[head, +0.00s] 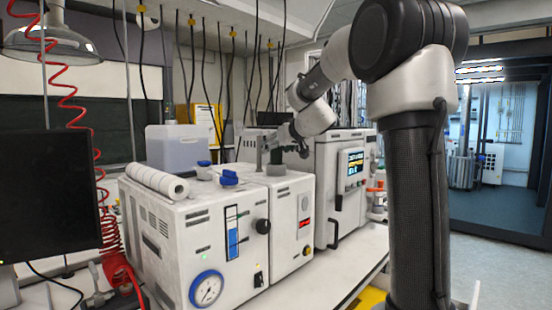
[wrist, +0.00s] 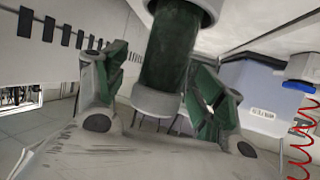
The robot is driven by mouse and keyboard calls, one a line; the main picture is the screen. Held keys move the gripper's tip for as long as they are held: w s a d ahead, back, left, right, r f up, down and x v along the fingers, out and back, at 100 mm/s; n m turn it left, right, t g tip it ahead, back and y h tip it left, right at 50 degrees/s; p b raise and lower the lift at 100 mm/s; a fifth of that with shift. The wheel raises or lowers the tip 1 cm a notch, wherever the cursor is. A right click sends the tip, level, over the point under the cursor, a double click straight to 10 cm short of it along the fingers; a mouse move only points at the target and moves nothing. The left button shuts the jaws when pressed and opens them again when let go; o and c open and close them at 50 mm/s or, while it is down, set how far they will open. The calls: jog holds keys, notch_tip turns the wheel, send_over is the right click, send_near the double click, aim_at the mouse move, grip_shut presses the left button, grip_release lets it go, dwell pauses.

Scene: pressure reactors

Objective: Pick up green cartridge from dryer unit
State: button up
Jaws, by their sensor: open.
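The green cartridge (wrist: 172,50) is a dark green cylinder with light grey end collars, large in the wrist view. It stands between the two fingers of my gripper (wrist: 160,70), which are spread, with a gap visible on either side of it. Its far end is cut off by the top of the frame. In the head view my gripper (head: 277,143) is low over the top of the white dryer unit (head: 291,215), at its back.
A white unit with a gauge (head: 207,289) stands left of the dryer, with a paper roll (head: 157,182) and blue-capped parts on top. A taller white unit with a screen (head: 356,163) stands right. A translucent container (head: 176,148) is behind. Cables hang above.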

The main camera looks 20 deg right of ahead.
jog(key=shift+c, duration=0.3)
jog(key=c, duration=1.2)
